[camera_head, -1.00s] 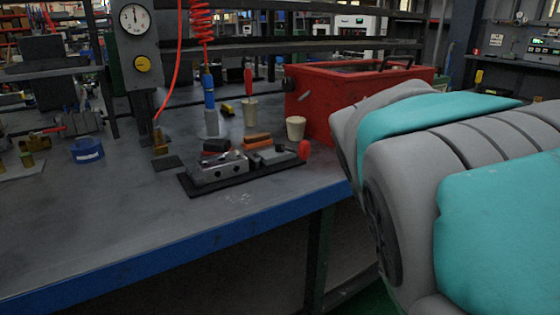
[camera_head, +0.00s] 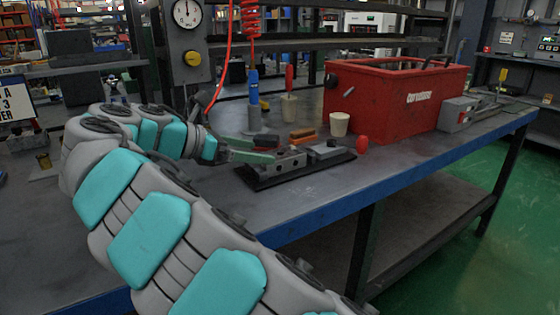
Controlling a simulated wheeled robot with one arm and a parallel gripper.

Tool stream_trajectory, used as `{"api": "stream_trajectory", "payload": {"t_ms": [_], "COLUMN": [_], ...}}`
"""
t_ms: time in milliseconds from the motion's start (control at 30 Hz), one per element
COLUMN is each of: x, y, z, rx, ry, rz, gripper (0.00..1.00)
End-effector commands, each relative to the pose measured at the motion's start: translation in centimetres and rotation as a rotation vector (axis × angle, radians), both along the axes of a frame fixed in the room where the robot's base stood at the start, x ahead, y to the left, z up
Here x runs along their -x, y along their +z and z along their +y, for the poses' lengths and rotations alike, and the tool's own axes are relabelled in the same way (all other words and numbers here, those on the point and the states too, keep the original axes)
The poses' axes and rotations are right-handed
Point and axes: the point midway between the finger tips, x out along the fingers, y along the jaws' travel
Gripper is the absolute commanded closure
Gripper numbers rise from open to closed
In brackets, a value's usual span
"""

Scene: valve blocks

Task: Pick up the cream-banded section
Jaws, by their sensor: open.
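A black tray (camera_head: 262,181) on the bench holds a grey metal valve block with holes (camera_head: 290,161) and a grey block (camera_head: 325,151) to its right. A dark block with red (camera_head: 266,141) and an orange-brown block (camera_head: 302,135) are behind them. I cannot make out a cream band on any of these. My gripper (camera_head: 262,150) has green fingers and is open at the left end of the tray, beside the metal block and the dark block. Whether it touches either is unclear. My arm hides the front left of the bench.
A red toolbox (camera_head: 385,100) stands behind right. A cream cup (camera_head: 339,124), a red rounded object (camera_head: 361,145) and a blue air tool (camera_head: 253,88) stand around the tray. A gauge post (camera_head: 187,60) rises behind my gripper.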

Motion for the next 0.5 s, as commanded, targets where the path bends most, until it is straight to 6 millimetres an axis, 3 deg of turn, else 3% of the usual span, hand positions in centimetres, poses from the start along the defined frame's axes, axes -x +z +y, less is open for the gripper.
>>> {"api": "stream_trajectory", "payload": {"t_ms": [500], "x": [-1.9], "y": [-1.4], "z": [-3.1], "rx": [0.003], "ry": [0.0], "rz": [0.003], "gripper": [0.0]}}
